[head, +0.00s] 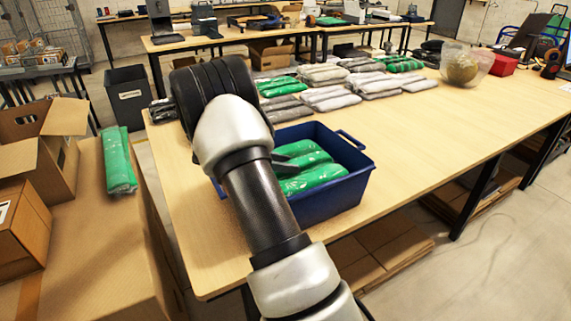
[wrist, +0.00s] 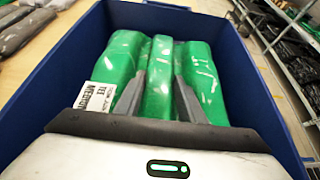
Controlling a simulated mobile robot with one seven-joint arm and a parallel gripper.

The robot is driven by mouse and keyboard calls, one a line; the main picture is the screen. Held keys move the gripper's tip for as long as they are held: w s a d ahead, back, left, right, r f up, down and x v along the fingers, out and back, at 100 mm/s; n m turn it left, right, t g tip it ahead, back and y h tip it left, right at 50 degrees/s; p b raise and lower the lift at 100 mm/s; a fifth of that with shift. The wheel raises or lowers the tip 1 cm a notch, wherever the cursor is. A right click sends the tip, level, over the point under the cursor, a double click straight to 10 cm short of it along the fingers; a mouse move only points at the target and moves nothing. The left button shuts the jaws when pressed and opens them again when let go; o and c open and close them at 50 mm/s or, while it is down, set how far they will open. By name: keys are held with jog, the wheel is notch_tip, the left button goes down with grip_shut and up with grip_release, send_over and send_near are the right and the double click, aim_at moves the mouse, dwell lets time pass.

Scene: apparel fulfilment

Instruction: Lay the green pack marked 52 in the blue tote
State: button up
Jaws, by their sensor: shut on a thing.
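The blue tote (head: 345,197) stands on the near part of the table, partly hidden behind my arm; its walls surround the wrist view (wrist: 66,72). Green plastic-wrapped packs (head: 318,177) lie inside it. In the wrist view my gripper (wrist: 161,82) is down inside the tote, its two dark fingers closed on the middle green pack (wrist: 160,66). One green pack lies close on the left (wrist: 118,62) and another on the right (wrist: 200,65). A white label reading MEDIUM TEE (wrist: 96,97) shows at the left. No number 52 is legible.
Another green pack (head: 118,160) lies on a cardboard box at the left. Grey and green packs (head: 325,76) lie in rows farther back on the table. A clear bowl (head: 466,65) and a red box (head: 503,65) stand at the back right. The table right of the tote is clear.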

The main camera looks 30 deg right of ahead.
jog(key=shift+f+b, duration=0.35)
jog(key=shift+b, duration=0.05)
jog(key=shift+f+b, duration=0.25)
jog(key=shift+b, duration=0.1)
jog(key=o, duration=1.3)
